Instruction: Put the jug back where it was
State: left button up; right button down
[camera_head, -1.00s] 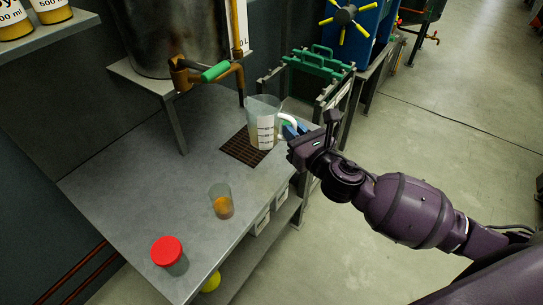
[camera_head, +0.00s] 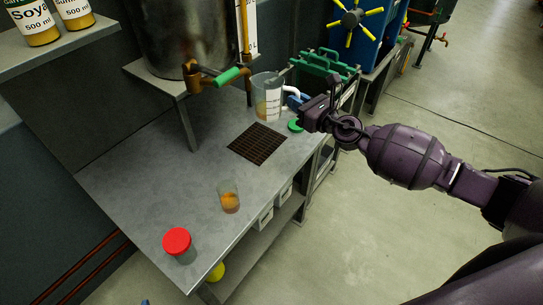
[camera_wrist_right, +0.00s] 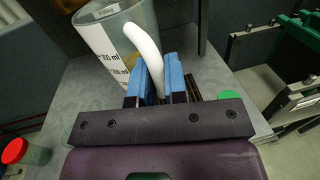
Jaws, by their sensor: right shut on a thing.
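The clear jug (camera_head: 267,99) has a white label, a white handle and some yellowish liquid low inside. It is upright beyond the dark grate (camera_head: 257,144), beside the tank's stand. I cannot tell whether its base touches the table. My right gripper (camera_head: 294,99) is shut on the jug's handle from the right.
A metal tank (camera_head: 185,35) with a green-handled tap (camera_head: 227,76) stands behind. A green lid (camera_head: 295,125) lies near the table's right edge. A beaker with orange liquid (camera_head: 229,198) and a red-lidded jar (camera_head: 177,242) stand in front. The grate and mid-table are clear.

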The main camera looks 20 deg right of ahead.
jog(key=f+b, duration=0.3)
jog(key=f, duration=0.2)
jog(key=w+f+b, duration=0.1)
jog(key=f+b, duration=0.2)
jog(key=f, duration=0.2)
jog(key=d+f+b, duration=0.1)
jog(key=f+b, duration=0.2)
jog(key=f, duration=0.3)
jog(key=shift+w, duration=0.15)
notch_tip(320, 180, down, 4)
jog(key=shift+r+b, duration=0.1)
jog(key=shift+b, duration=0.9)
jog(key=shift+r, duration=0.15)
jog(key=shift+f, duration=0.25)
pick_arm(q)
notch_tip(320, 180, down, 10)
jog(key=g, duration=0.1)
jog(key=shift+s+d+r, duration=0.15)
jog(key=shift+d, duration=0.05)
pick_arm(e)
jog(key=c, duration=1.1)
grip_release()
jog(key=shift+c, duration=0.2)
